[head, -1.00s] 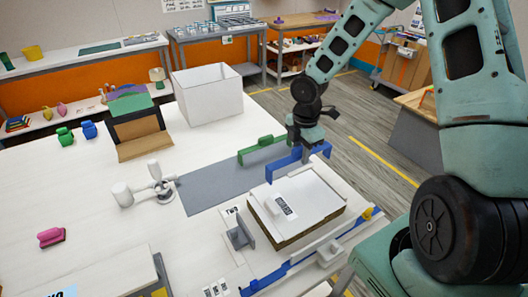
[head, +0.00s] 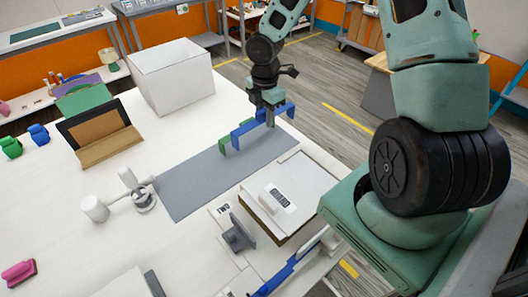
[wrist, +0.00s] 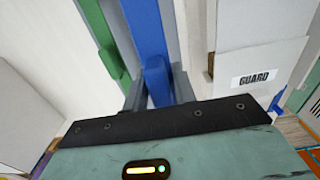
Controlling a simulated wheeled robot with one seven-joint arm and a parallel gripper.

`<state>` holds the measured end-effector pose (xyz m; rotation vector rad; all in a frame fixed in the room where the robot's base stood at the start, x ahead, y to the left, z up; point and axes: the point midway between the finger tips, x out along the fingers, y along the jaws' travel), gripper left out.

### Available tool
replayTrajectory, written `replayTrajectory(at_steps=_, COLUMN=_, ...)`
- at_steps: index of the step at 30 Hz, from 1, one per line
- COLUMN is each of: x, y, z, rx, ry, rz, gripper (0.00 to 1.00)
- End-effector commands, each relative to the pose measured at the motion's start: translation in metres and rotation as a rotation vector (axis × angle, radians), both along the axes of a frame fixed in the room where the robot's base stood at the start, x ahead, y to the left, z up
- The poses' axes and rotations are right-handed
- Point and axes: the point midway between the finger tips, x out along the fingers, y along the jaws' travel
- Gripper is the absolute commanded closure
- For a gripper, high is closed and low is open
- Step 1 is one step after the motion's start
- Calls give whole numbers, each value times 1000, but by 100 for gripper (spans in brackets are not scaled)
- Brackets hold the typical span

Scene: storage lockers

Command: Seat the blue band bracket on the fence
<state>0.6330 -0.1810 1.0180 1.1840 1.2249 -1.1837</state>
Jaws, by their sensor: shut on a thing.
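The blue band bracket (head: 243,129) is a long blue bar with downturned ends. My gripper (head: 269,112) is shut on it near its right part, over the far end of the grey mat. In the wrist view the blue bracket (wrist: 147,32) runs away between the fingers (wrist: 160,88). A similar green bracket (head: 223,143) stands just behind it, partly hidden; in the wrist view it is left of the blue one. A blue and white rail (head: 300,258) runs along the table's front right edge; I cannot tell for sure that it is the fence.
The grey mat (head: 185,188) is mostly clear. A white-topped box (head: 305,190) lies in front of it, with a grey upright block (head: 238,235) beside it. A white fixture (head: 140,194) stands left, and a white open bin (head: 172,78) stands at the back.

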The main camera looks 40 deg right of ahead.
Motion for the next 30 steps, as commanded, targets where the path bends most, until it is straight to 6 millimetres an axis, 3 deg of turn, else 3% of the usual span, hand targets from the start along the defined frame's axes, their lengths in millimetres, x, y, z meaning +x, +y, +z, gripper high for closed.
replayTrajectory(at_steps=21, x=0, y=1, z=-91, rx=0, ry=2, rz=2, gripper=96)
replayTrajectory(at_steps=30, x=0, y=0, z=-96, rx=0, ry=0, rz=0, gripper=96)
